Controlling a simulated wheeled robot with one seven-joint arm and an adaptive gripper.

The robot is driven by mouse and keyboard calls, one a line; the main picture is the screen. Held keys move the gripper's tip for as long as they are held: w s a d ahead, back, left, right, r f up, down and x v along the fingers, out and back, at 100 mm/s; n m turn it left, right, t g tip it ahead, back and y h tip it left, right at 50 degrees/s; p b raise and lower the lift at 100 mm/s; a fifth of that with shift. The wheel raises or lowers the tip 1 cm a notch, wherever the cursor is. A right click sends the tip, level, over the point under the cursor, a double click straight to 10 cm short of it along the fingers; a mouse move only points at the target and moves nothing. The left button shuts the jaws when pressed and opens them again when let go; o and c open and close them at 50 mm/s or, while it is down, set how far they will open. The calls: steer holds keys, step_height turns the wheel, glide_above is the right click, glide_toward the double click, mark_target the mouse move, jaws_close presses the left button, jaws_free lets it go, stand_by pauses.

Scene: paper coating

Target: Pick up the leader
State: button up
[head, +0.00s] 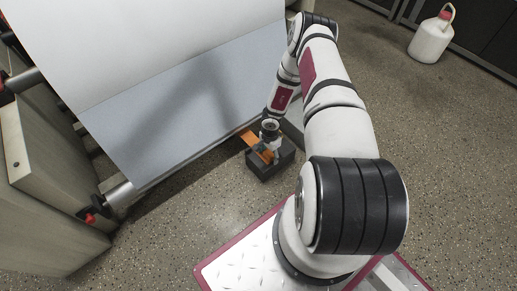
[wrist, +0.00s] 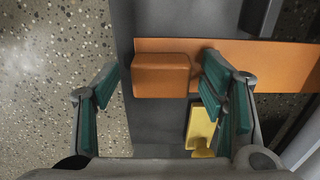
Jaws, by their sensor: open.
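The leader appears to be the flat orange piece with a raised orange block, seen in the wrist view (wrist: 162,78) lying across a dark grey box. It also shows in the head view (head: 248,137) on top of the box, partly hidden by my gripper. My gripper (wrist: 162,70) is open, with green-padded fingers. In the wrist view the block lies between the fingertips, with a small gap on each side. The right finger overlaps the flat orange part. In the head view my gripper (head: 267,152) points down over the box.
The dark box (head: 268,172) stands on the speckled floor beside a large paper roll machine with a hanging white sheet (head: 180,100). A yellow piece (wrist: 202,124) lies on the box near the right finger. A white jug (head: 430,40) stands far off at upper right.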

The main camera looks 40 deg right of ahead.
steer(key=shift+c, duration=0.6)
steer(key=c, duration=1.2)
steer(key=shift+o, duration=0.2)
steer(key=shift+r+p, duration=0.3)
steer(key=shift+p, duration=0.1)
